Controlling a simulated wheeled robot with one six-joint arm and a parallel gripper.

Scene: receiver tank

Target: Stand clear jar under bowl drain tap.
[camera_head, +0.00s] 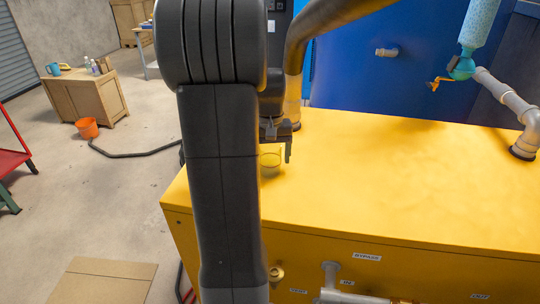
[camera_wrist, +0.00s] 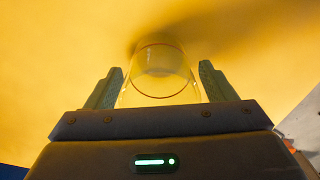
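The clear jar (camera_head: 270,161) is upright on the yellow top, partly hidden behind my arm in the head view. In the wrist view the jar (camera_wrist: 160,72) lies between the two fingers of my gripper (camera_wrist: 161,75), with a narrow gap showing on each side near the tips. My gripper (camera_head: 280,142) points down at the jar and is open. One finger is hidden by my arm in the head view. At the upper right, a small tap with an orange handle (camera_head: 435,85) is on a teal fitting (camera_head: 460,69) below a pale turquoise cylinder (camera_head: 479,22).
The yellow cabinet top (camera_head: 390,190) is mostly clear to the right of the jar. A grey elbow pipe (camera_head: 515,105) rises at its right end. A thick brown pipe (camera_head: 320,25) stands behind my gripper. A blue wall panel (camera_head: 370,80) closes the back.

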